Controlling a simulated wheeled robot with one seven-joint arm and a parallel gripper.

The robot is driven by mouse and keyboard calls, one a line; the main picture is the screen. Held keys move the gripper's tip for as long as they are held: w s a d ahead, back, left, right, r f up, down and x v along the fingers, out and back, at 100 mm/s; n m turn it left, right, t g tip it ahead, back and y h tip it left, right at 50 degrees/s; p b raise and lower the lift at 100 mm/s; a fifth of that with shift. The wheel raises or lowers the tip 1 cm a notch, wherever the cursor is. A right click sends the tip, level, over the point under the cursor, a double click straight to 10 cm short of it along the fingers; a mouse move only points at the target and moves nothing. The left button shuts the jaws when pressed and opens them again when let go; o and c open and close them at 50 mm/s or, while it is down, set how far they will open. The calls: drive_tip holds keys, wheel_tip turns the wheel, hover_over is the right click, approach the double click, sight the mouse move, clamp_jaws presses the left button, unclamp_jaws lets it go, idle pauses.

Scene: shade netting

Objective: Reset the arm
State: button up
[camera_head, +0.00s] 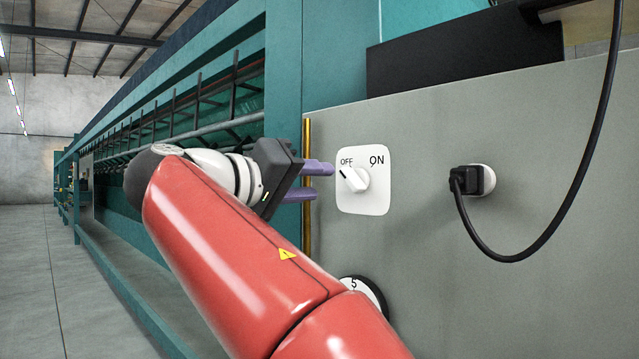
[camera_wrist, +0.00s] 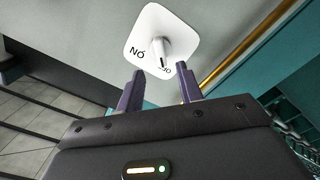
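My gripper (camera_head: 318,181) has purple fingers and is held up in front of the grey machine panel. It is open and empty, with a gap between its fingertips in the wrist view (camera_wrist: 160,80). A white rotary switch (camera_head: 364,180) marked OFF and ON is on the panel, just right of my fingertips in the head view. Its knob points toward OFF. In the wrist view the switch (camera_wrist: 163,38) lies ahead, beyond the fingertips. The fingers look apart from the knob. My red arm covers the lower middle of the head view.
A black plug (camera_head: 472,181) with a hanging cable sits in the panel (camera_head: 540,140) to the right. A brass-coloured vertical rod (camera_head: 307,235) runs along the panel's left edge. A numbered dial (camera_head: 366,290) is partly hidden by my arm. Open floor (camera_head: 40,270) lies at left.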

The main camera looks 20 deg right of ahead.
idle(0.3)
drive_tip(key=s+d+f+n+y, duration=0.1)
drive_tip(key=s+f+n+y, duration=0.25)
drive_tip(key=f, duration=0.75)
drive_tip(key=s+d+f+n+y, duration=0.15)
drive_tip(key=f+y, duration=0.35)
drive_tip(key=f, duration=0.6)
drive_tip(key=s+a+f+y, duration=0.4)
drive_tip(key=s+f, duration=0.2)
drive_tip(key=f, duration=0.5)
drive_tip(key=s+a+f+y, duration=0.4)
drive_tip(key=s+f, duration=0.2)
drive_tip(key=f, duration=0.5)
drive_tip(key=shift+a+f+g, duration=0.2)
drive_tip(key=shift+f+g, duration=0.1)
drive_tip(key=shift+f, duration=0.1)
